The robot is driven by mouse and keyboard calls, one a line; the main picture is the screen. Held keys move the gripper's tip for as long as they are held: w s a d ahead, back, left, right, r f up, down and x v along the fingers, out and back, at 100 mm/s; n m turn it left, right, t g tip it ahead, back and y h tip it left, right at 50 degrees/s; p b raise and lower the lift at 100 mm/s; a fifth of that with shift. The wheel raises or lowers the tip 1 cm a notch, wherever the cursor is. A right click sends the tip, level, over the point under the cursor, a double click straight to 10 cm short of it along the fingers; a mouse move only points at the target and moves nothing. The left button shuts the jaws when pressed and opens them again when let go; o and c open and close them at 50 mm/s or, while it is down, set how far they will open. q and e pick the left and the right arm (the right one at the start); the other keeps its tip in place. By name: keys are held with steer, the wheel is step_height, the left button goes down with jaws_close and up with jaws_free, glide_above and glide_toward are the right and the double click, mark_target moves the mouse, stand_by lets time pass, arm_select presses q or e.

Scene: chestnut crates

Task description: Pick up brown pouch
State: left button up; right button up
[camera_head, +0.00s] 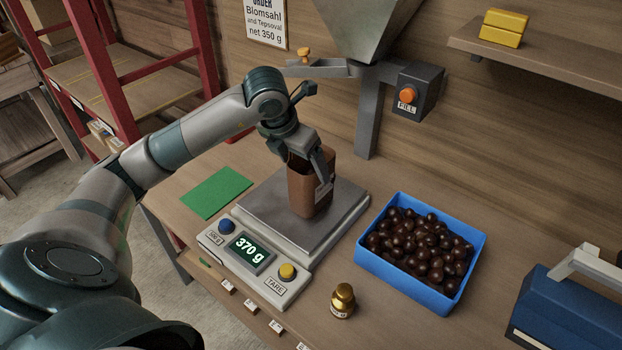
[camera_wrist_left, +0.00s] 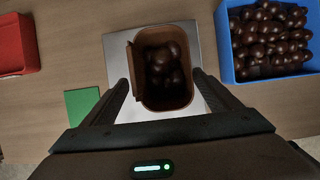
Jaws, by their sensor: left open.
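The brown pouch (camera_head: 303,191) stands upright and open-topped on the silver plate of the scale (camera_head: 264,222). The scale's display reads 370 g. In the left wrist view the pouch (camera_wrist_left: 136,70) shows from above with several chestnuts (camera_wrist_left: 164,66) inside. My left gripper (camera_head: 310,165) is at the pouch's upper part, with its fingers open on either side of it. In the left wrist view the gripper (camera_wrist_left: 161,90) has one finger left and one right of the pouch; I cannot tell whether either touches it. My right gripper is in neither view.
A blue crate (camera_head: 405,283) of chestnuts stands right of the scale. A brass weight (camera_head: 342,301) stands in front, and a green sheet (camera_head: 215,192) lies left. A metal hopper (camera_head: 366,25) with a FILL button hangs behind. A blue box (camera_head: 570,305) is far right.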

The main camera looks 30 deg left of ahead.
mark_target(311, 173)
arm_select(q)
steer(key=shift+f, duration=0.25)
steer(key=p+x, duration=0.1)
steer(key=x, duration=0.1)
steer(key=d+p+x, duration=0.1)
steer(key=p+x, duration=0.1)
steer(key=shift+w, duration=0.15)
steer(key=shift+w+f, duration=0.2)
steer(key=shift+f, duration=0.35)
steer(key=shift+a, duration=0.1)
steer(key=c, duration=1.6)
steer(key=shift+o, duration=0.2)
steer(key=shift+r, duration=0.1)
